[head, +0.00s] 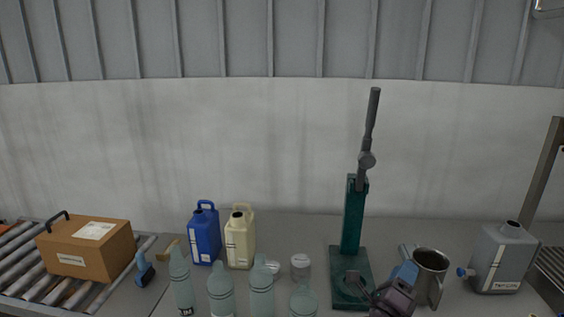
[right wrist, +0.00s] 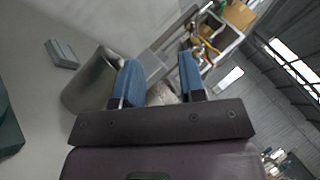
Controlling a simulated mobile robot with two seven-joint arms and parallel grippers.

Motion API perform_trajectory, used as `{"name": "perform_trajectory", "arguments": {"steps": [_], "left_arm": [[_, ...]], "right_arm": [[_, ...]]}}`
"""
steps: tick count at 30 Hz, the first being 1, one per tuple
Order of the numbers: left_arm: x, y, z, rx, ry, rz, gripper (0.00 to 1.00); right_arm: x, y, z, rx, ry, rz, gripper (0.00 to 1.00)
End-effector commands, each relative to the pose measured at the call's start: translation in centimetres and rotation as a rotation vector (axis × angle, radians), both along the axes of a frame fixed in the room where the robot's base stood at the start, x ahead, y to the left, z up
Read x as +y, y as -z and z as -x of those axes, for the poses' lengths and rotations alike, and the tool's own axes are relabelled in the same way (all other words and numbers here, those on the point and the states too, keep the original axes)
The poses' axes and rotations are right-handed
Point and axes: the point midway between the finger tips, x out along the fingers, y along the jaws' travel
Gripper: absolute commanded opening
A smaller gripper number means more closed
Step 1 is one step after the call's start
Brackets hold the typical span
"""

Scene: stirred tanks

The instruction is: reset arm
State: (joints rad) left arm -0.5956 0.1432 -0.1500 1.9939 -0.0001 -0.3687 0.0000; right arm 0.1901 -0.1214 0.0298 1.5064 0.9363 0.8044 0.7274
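My right gripper (head: 392,284) is low in the right part of the head view, between the green press stand and the steel mug (head: 430,272). In the right wrist view, its two blue-padded fingers stand apart with a gap between them (right wrist: 160,78), so it is open. No object is held between the fingers. The steel mug (right wrist: 92,82) shows just left of the left finger in that view; whether they touch cannot be told. My left gripper is not seen in either view.
The green press stand (head: 352,222) with its tall grey lever stands left of my right gripper. A grey canister (head: 502,258) stands at the right. Blue (head: 204,235) and cream (head: 240,238) jugs, several bottles and a cardboard box (head: 85,250) on rollers are at the left.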

Motion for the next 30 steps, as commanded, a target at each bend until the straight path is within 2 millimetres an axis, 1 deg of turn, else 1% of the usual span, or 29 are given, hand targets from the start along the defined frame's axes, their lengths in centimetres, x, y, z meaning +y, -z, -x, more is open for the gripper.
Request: {"name": "perform_trajectory", "arguments": {"steps": [1,3,5,7,11,14,17,18,20,21,23,24,26,27,30], "left_arm": [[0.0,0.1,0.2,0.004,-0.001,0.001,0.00],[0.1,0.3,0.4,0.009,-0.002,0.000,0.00],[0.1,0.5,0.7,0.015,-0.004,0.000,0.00],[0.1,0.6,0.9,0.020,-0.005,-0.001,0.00],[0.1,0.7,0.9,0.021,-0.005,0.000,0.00],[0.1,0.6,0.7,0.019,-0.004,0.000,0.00],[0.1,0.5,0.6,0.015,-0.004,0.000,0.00],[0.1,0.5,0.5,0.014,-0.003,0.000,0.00],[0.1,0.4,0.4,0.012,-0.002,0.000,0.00],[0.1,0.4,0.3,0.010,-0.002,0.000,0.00],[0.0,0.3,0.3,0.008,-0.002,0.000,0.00],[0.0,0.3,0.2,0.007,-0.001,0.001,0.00],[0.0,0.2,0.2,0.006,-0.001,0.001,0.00],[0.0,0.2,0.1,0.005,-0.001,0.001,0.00],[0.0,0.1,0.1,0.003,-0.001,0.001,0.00]], "right_arm": [[0.7,-0.3,-0.1,0.064,-0.033,0.109,0.37],[1.9,-0.6,-0.2,0.158,-0.074,0.274,0.37],[2.8,-0.3,-0.1,0.242,-0.104,0.421,0.37],[3.8,0.3,0.3,0.343,-0.134,0.595,0.37],[5.2,2.8,1.9,0.541,-0.181,0.927,0.37],[5.6,5.6,4.1,0.702,-0.215,1.185,0.37],[5.2,9.2,7.3,0.877,-0.253,1.442,0.37],[4.9,10.7,9.0,0.949,-0.272,1.538,0.37],[4.2,12.7,11.5,1.045,-0.299,1.657,0.37],[3.7,13.9,13.2,1.101,-0.319,1.715,0.37],[2.9,15.4,15.8,1.170,-0.345,1.776,0.37],[2.5,16.2,17.5,1.204,-0.357,1.804,0.37],[1.9,17.1,19.8,1.238,-0.371,1.833,0.37],[1.6,17.8,21.2,1.257,-0.388,1.840,0.37],[1.0,19.6,24.4,1.303,-0.438,1.845,0.37]]}}
